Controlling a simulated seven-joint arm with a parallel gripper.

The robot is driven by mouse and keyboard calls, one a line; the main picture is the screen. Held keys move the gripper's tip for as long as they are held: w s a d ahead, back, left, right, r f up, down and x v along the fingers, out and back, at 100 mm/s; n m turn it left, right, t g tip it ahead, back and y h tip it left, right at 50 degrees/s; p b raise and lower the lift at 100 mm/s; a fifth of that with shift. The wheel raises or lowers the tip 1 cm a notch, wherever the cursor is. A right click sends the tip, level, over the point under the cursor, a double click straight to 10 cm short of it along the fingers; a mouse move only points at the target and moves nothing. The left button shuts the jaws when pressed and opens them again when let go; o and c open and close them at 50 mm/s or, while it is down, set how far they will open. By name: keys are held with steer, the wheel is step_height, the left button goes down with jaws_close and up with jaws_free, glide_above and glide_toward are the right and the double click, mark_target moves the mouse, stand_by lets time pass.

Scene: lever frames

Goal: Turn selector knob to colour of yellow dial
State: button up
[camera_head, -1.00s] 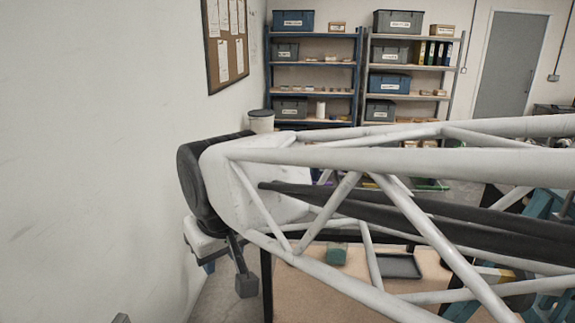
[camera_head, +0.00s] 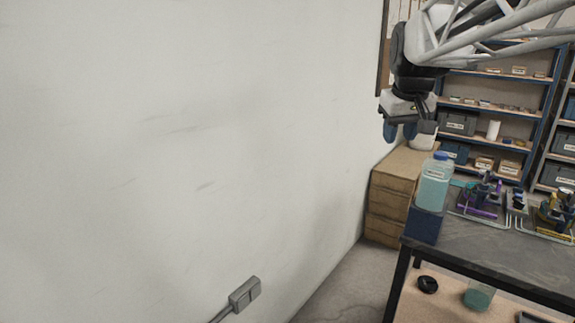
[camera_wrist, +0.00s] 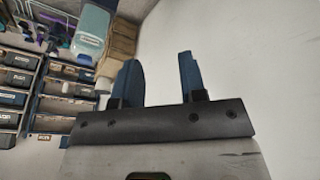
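My gripper (camera_head: 400,131) hangs in the upper right of the head view, high beside the wall and apart from the table. In the wrist view its two blue fingers (camera_wrist: 159,78) stand apart with nothing between them. On the table at the right edge of the head view are a fixture with purple parts (camera_head: 482,208) and a fixture with yellow parts (camera_head: 560,217), the latter cut off by the edge. A small grey unit with a dark top (camera_head: 518,203) stands between them. I cannot tell which part is the selector knob or the yellow dial.
A blue-capped bottle (camera_head: 434,185) stands on a dark blue block (camera_head: 422,226) at the left end of the grey table (camera_head: 470,245). Wooden boxes (camera_head: 388,205) are behind it. Shelves (camera_head: 486,107) fill the back.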

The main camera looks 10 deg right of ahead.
steer(key=w+d+f+g, duration=0.1)
steer(key=w+d+f, duration=0.1)
steer(key=w+d, duration=0.75)
steer(key=w+d+f, duration=0.2)
steer(key=w+d, duration=0.4)
steer(key=d, duration=0.7)
steer(key=w+d+f+g, duration=0.1)
steer(key=w+d+f, duration=0.1)
steer(key=w+d, duration=0.75)
steer(key=g+y, duration=0.1)
steer(key=g, duration=0.1)
glide_toward(519, 205)
steer(key=shift+w+d+f+n, duration=0.15)
steer(key=shift+d+f+n, duration=0.05)
steer(key=shift+d+n, duration=0.1)
steer(key=shift+f, duration=3.9)
